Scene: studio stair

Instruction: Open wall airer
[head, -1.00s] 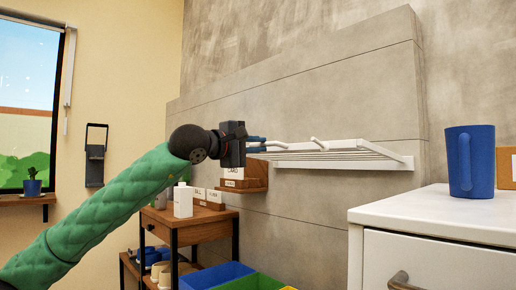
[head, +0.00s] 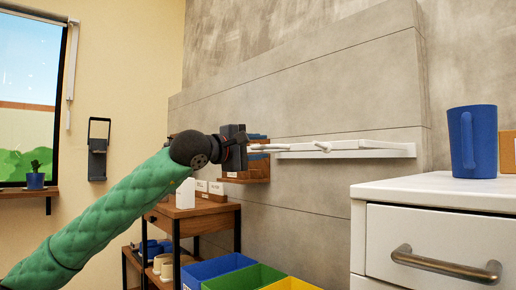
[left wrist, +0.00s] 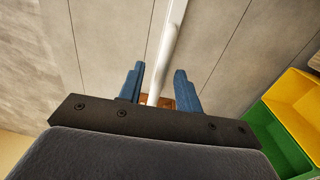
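The white wall airer (head: 365,149) is fixed to the grey panelled wall. In the head view it shows nearly edge-on as a thin frame, with white arms reaching left toward my left gripper. My left gripper (head: 258,146) is at the airer's left end, its two blue fingers pointing right. In the left wrist view the blue fingers (left wrist: 158,85) stand apart, with a white bar (left wrist: 168,40) of the airer running between them. Gaps show beside the bar, so the gripper is not closed on it. My right gripper is not in view.
A white drawer cabinet (head: 385,192) with a blue mug (head: 473,140) on top stands at the right. A wooden side table (head: 190,210) stands below my left arm. Blue, green and yellow bins (head: 254,277) sit low in front of the wall. A small wooden shelf (head: 257,170) is behind the gripper.

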